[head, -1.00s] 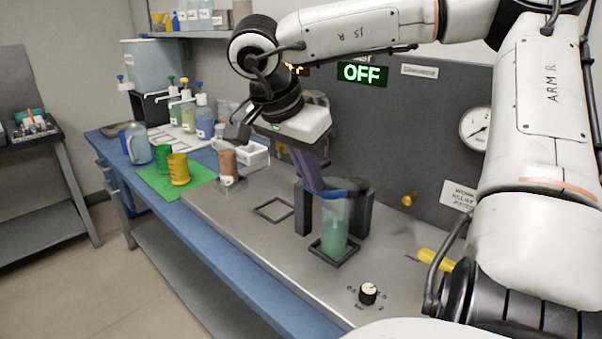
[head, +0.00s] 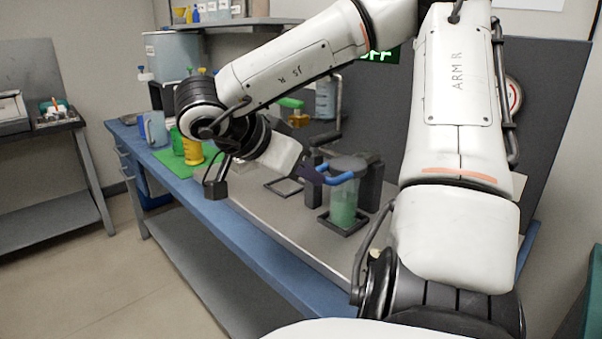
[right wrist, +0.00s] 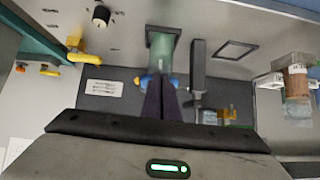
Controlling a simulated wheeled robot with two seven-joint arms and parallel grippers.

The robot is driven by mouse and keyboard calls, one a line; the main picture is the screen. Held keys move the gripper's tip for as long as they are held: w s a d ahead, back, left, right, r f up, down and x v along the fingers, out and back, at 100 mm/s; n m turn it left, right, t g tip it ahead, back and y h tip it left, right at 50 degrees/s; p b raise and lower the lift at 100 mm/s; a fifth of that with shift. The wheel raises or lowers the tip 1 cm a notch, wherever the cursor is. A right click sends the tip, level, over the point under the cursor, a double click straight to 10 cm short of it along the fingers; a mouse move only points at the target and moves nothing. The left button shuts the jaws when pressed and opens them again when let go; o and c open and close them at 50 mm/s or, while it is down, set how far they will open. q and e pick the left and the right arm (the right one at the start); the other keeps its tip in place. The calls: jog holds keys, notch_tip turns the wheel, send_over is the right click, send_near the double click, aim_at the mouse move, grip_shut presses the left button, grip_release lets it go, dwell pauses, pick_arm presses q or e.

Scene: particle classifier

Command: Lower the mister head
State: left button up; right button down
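The mister head (head: 350,163) is a dark round cap with a blue handle (head: 340,178). It sits over a clear container (head: 343,207) holding green material, between two dark posts. My right gripper (head: 316,177) reaches from the left, and its dark purple fingers meet the handle's left end. In the right wrist view my fingers (right wrist: 160,85) lie together, with the blue handle (right wrist: 146,79) showing beside the tips. Whether any of the handle is between them is hidden. The container (right wrist: 160,48) shows beyond the tips. My left gripper is out of view.
A square frame (head: 284,187) lies on the metal deck left of the posts. Yellow cups (head: 194,152) stand on a green mat. The grey back panel (head: 550,110) carries a lit sign and gauge. A knob (right wrist: 101,14) shows in the right wrist view.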

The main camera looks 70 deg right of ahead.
jog(key=shift+s+a+f, duration=0.1)
jog(key=shift+f, duration=0.35)
jog(key=shift+s+a+f, duration=0.1)
jog(key=shift+f, duration=0.3)
notch_tip(320, 180, up, 5)
jog(key=p, duration=0.5)
jog(key=w+a+f+b, duration=0.3)
jog(key=w+a+f, duration=0.1)
jog(key=a, duration=0.4)
jog(key=shift+w+f, duration=0.2)
jog(key=shift+w, duration=0.3)
